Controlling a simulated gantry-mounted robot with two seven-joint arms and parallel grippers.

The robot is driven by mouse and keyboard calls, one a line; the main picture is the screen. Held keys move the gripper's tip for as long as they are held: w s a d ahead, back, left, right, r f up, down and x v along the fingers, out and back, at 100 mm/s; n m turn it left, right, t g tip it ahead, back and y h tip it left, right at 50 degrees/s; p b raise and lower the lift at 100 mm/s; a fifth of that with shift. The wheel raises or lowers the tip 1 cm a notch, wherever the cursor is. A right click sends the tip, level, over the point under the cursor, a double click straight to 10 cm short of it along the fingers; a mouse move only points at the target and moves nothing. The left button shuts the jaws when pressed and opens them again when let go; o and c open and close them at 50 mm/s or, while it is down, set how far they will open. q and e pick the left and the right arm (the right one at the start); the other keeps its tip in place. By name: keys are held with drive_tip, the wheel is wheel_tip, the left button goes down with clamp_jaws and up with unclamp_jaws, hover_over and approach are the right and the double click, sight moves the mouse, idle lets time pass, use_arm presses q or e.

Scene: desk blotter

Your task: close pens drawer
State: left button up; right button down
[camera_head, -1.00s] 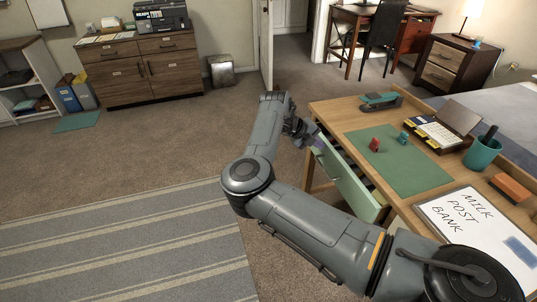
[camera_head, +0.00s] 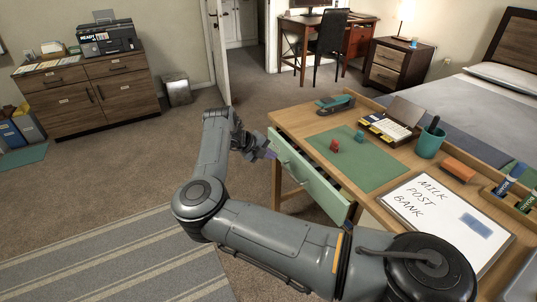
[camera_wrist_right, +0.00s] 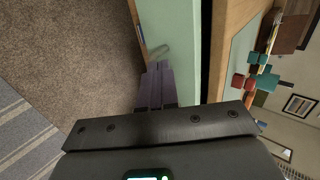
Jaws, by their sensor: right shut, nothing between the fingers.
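The pens drawer (camera_head: 312,184) has a pale green front and sits under the left edge of the wooden desk. Its front stands close to the desk edge; I cannot tell exactly how wide any gap is. My right gripper (camera_head: 268,153) is shut and empty at the far end of the drawer front. My left gripper is out of view.
The desktop holds a green blotter (camera_head: 375,172), a stapler (camera_head: 335,104), small red (camera_head: 335,145) and teal items, a pen cup (camera_head: 430,142) and a whiteboard (camera_head: 410,235). Open carpet (camera_head: 110,185) lies left of the desk.

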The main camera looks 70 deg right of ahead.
drive_tip(key=p+v, duration=0.2)
drive_tip(key=v, duration=0.6)
drive_tip(key=w+d+r+m+g+h+p, duration=0.35)
drive_tip(key=w+r+m+h, duration=0.3)
drive_tip(key=m, duration=0.45)
drive_tip(key=s+a+f+m+g+p, duration=0.25)
drive_tip(key=a+f+m+p, duration=0.25)
drive_tip(key=a+f+m, duration=0.25)
drive_tip(key=p, duration=0.4)
approach(300, 163)
drive_tip(key=shift+n, duration=0.25)
drive_tip(key=p+x, duration=0.1)
drive_tip(key=x, duration=0.4)
drive_tip(key=shift+d, duration=0.15)
drive_tip(key=shift+x, duration=0.8)
